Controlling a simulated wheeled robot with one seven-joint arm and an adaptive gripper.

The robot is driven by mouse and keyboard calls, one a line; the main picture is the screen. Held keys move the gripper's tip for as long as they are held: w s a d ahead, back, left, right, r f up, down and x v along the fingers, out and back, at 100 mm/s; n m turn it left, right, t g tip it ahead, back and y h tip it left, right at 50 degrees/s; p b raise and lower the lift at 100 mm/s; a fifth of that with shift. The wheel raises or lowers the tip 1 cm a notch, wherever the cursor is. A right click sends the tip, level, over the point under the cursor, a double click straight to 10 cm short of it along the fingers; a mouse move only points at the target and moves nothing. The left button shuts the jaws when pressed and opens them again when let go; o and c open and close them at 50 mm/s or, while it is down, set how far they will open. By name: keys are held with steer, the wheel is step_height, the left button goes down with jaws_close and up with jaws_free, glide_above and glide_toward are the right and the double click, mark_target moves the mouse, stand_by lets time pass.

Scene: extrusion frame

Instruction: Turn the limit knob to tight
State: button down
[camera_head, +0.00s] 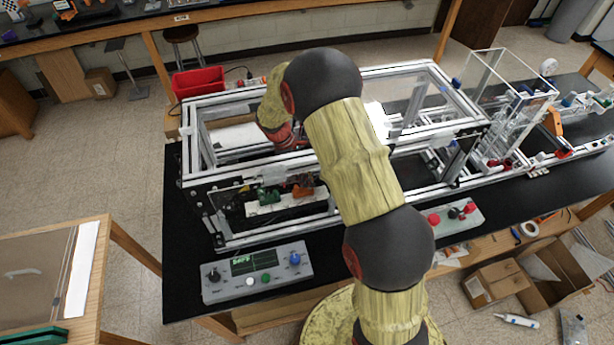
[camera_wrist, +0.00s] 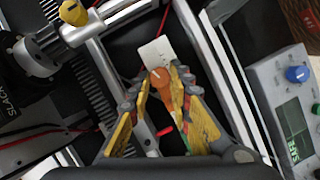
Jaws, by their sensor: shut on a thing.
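An orange knob (camera_wrist: 160,77) with a pale pointer mark shows in the wrist view, beside a white plate (camera_wrist: 157,52). I take it as the limit knob. My gripper (camera_wrist: 163,88) has its yellow and grey fingers closed around this knob. The knob's scale markings cannot be read, so its exact setting is unclear. The word SLACK is printed on a dark surface at the left of the wrist view. In the head view my arm reaches into the aluminium extrusion frame (camera_head: 205,170), and the knob and fingertips cannot be told clearly there.
A control box (camera_head: 225,290) with a blue knob (camera_head: 295,259) stands in front of the frame; its green screen reads SAFE in the wrist view. Metal rails run close to both sides of my gripper. A red bin (camera_head: 199,80) stands behind.

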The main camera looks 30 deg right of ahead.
steer(key=shift+m, duration=0.3)
steer(key=m, duration=0.2)
steer(key=m+g+y, duration=0.1)
steer(key=m, duration=0.1)
steer(key=m+y, duration=0.1)
steer(key=shift+w+d+m, duration=0.2)
steer(key=shift+d+m, duration=0.05)
steer(key=shift+m, duration=0.15)
steer(key=m+y, duration=0.1)
steer(key=m, duration=0.2)
steer(key=shift+d+m+g, duration=0.15)
steer(key=shift+m+g, duration=0.15)
steer(key=shift+d+m+y, duration=0.1)
steer(key=shift+m+y, duration=0.8)
steer(key=shift+m, duration=1)
steer(key=c, duration=1.6)
jaws_free()
steer(key=shift+r, duration=0.1)
